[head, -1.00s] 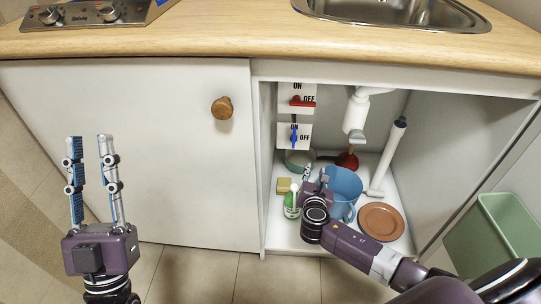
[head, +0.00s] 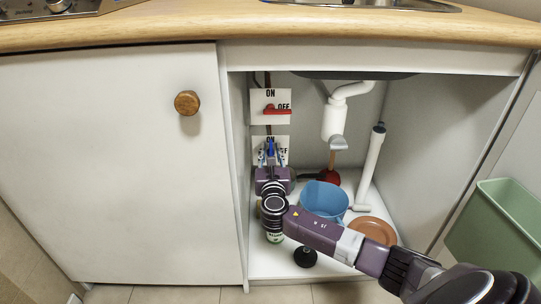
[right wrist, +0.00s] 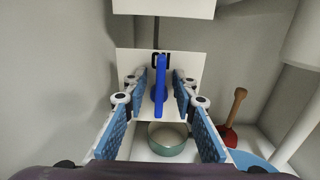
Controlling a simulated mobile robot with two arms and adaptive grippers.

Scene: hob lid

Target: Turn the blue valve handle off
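The blue valve handle (right wrist: 160,86) stands upright on its white plate, pointing up at the ON label in the right wrist view. In the head view the blue handle (head: 270,148) is partly hidden by my right gripper (head: 271,155), and its plate's lettering is partly covered. In the right wrist view my right gripper (right wrist: 160,80) is open, with one finger on each side of the handle. Gaps show between the handle and both fingers. My left gripper is not in view.
A red valve handle (head: 277,110) above points right, toward OFF. A blue container (head: 324,200), an orange-brown plate (head: 370,230), a plunger (right wrist: 232,125) and a green bowl (right wrist: 167,142) are in the cabinet. A white drain pipe (head: 334,122) hangs behind. A green bin (head: 492,225) stands outside right.

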